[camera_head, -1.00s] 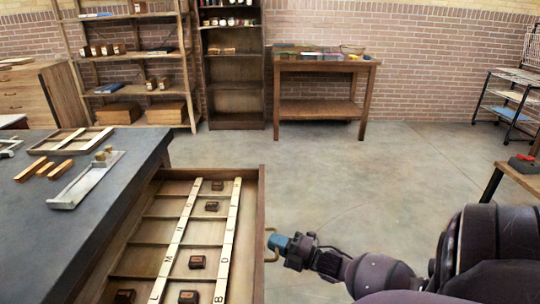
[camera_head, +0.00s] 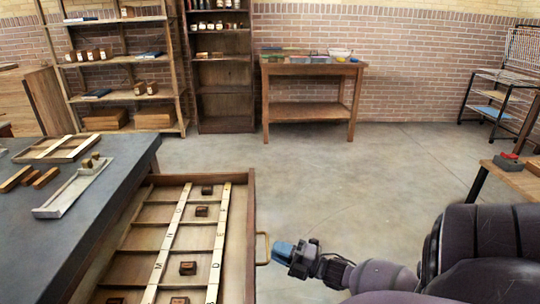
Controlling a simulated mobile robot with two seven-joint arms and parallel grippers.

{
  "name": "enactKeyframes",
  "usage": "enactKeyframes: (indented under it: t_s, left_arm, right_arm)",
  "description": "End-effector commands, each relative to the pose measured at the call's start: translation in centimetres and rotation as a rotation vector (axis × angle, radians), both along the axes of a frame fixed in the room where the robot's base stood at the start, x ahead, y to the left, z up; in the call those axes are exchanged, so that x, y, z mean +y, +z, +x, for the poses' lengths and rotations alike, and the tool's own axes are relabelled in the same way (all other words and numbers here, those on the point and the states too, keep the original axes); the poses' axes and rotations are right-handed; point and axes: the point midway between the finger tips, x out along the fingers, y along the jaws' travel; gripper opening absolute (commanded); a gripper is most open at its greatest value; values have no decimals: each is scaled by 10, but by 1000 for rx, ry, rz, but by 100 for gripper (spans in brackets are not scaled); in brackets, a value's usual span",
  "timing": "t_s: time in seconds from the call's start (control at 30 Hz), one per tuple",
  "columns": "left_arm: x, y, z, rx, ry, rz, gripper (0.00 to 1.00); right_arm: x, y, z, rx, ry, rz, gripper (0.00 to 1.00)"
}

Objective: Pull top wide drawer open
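The wide wooden drawer (camera_head: 250,205) is pulled out from under the dark bench top (camera_head: 112,175) at the lower left. Inside are dividers, two pale lettered strips (camera_head: 216,250) and several small dark blocks (camera_head: 188,268). Its brass loop handle (camera_head: 264,249) is on the right-hand front face. My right gripper (camera_head: 275,252), with blue fingertips, is just right of the handle, and a small gap seems to show between them. Its finger opening is too small and edge-on to read. My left gripper is not in view.
On the bench lie a metal tray (camera_head: 60,198), a wooden frame (camera_head: 62,148) and wooden strips. Shelves and a wooden table (camera_head: 312,68) stand along the brick wall. The floor (camera_head: 350,180) right of the drawer is clear. A low table (camera_head: 515,178) is at the right.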

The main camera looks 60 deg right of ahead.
Motion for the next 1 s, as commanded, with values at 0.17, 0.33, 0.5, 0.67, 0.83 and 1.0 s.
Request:
enactKeyframes:
  t_s: [0.17,0.33,0.5,0.67,0.83,1.0]
  left_arm:
    - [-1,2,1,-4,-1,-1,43]
    - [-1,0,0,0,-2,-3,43]
    - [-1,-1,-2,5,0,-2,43]
    - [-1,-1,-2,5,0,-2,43]
    - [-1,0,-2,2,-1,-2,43]
    - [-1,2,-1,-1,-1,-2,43]
  right_arm:
    - [-9,-6,-33,1,-2,1,19]
    - [-15,-10,-55,2,-2,1,19]
    - [-18,-12,-65,1,-1,1,19]
    - [-18,-12,-68,1,0,1,19]
    - [-18,-12,-67,1,0,1,19]
    - [-18,-12,-67,1,0,1,19]
